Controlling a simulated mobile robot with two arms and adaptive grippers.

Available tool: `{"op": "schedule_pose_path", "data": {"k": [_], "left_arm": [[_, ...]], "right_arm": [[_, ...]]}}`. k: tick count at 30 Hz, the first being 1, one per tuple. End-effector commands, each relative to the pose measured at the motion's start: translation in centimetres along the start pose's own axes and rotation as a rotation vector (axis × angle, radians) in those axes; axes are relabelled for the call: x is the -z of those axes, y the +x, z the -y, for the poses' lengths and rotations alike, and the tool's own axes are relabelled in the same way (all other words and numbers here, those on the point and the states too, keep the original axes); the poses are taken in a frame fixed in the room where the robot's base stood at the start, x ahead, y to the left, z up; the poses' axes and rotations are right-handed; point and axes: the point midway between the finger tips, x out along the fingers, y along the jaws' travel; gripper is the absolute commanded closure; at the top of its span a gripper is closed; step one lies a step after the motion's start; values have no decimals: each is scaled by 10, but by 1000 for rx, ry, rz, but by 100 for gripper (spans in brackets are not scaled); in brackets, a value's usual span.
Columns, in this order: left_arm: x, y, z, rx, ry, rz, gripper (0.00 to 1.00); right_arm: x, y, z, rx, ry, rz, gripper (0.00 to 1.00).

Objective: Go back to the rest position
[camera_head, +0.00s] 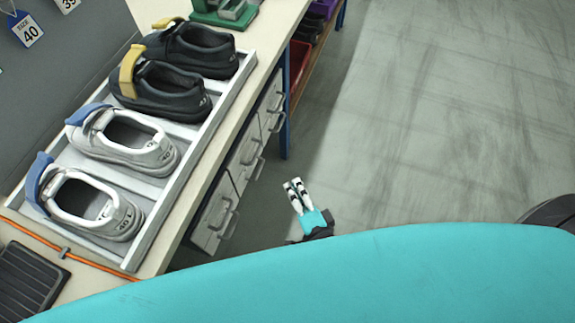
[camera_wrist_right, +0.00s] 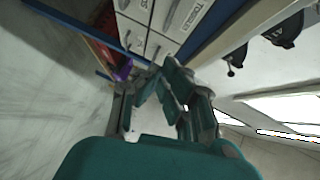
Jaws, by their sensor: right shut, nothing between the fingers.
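My right gripper (camera_head: 297,190) shows in the head view just past my turquoise body, over the floor to the right of the workbench. Its two pale fingers lie close together with nothing between them. In the right wrist view the fingers of the right gripper (camera_wrist_right: 165,85) also show, with the bench drawers beyond them. My left gripper is in neither view.
A workbench (camera_head: 262,80) on the left bears a white tray (camera_head: 150,235) with two black shoes (camera_head: 165,88) and two white shoes (camera_head: 125,140). Drawers (camera_head: 245,155) with handles face the aisle. The grey floor (camera_head: 450,100) to the right is clear.

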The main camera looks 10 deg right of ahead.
Motion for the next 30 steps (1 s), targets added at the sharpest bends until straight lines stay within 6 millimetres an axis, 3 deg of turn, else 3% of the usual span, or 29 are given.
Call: {"op": "schedule_pose_path", "data": {"k": [8, 11, 14, 20, 24, 27, 30], "left_arm": [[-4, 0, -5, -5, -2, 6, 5], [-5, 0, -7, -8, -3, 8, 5], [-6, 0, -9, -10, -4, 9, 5], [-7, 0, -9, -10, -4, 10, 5], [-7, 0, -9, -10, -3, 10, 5], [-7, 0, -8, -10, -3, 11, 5], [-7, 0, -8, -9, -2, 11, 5]], "right_arm": [[0, -4, 0, -1, -2, 1, 100], [-4, -4, -17, -36, -44, 18, 100], [-14, -7, -60, -128, -156, 70, 100], [-30, -42, -201, -415, -541, 294, 100], [-24, -93, -295, -611, -812, 514, 100], [-13, -139, -351, -731, -978, 694, 100], [2, -183, -390, -821, -1104, 865, 100]]}}
